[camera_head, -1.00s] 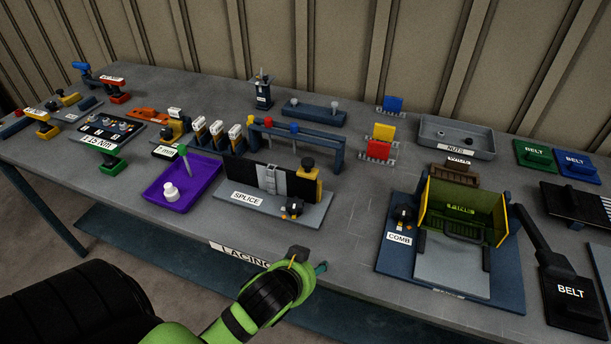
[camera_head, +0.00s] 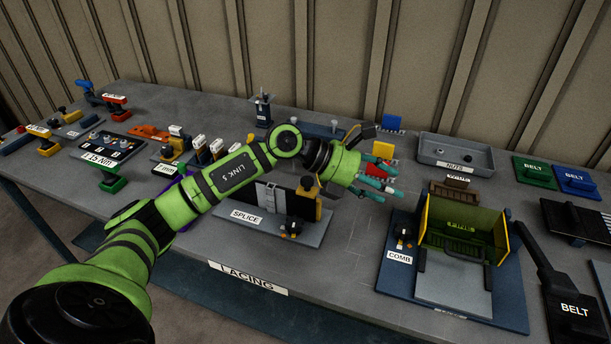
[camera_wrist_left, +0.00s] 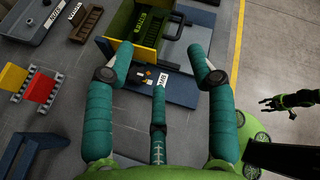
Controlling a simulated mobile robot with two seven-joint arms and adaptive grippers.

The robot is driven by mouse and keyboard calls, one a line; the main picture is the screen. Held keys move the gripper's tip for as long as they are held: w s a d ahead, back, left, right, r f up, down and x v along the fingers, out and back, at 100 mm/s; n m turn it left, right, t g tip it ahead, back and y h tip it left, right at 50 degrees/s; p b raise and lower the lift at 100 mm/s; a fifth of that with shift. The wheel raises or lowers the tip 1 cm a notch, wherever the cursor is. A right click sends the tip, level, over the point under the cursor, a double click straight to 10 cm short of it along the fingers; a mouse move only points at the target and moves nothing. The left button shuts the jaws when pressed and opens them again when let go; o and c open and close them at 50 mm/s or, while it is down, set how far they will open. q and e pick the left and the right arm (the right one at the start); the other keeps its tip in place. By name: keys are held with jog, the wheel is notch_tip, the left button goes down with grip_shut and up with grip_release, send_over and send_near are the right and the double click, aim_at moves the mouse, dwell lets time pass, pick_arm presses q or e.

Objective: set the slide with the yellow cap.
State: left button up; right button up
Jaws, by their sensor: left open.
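I cannot make out for certain which part is the slide with the yellow cap. A yellow block with a dark knob (camera_head: 308,196) stands at the right end of the splice fixture (camera_head: 255,217), partly covered by my left arm. My left gripper (camera_head: 386,184) is open and empty, with its teal fingers spread above the table between the splice and comb fixtures. In the left wrist view its fingers (camera_wrist_left: 160,64) lie around the view of the comb fixture (camera_wrist_left: 183,92). A small dark hand, apparently my right gripper (camera_wrist_left: 286,100), shows over the floor; its opening is unclear.
Red and yellow upright pieces (camera_wrist_left: 38,87) stand close beside the left gripper. The comb fixture has a raised yellow-sided hood (camera_head: 465,215). The grey nuts tray (camera_head: 455,153) is behind. My arm hides much of the rail and purple tray. Bare table lies right of the splice fixture.

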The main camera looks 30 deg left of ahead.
pick_arm(q)
jog(key=a+f+g+y, duration=0.15)
jog(key=a+y, duration=0.35)
jog(key=a, duration=0.7)
jog(key=g+y, duration=0.1)
jog(key=y, duration=0.3)
send_near(307, 179)
notch_tip(307, 179, down, 2)
jog(key=p+x, duration=0.1)
jog(key=x, duration=0.2)
jog(key=p+x, duration=0.1)
jog(key=x, duration=0.2)
jog(key=shift+w+d+r+p, duration=0.15)
jog(key=shift+w+p, duration=0.2)
jog(key=shift+w+f, duration=0.1)
jog(key=shift+f, duration=0.3)
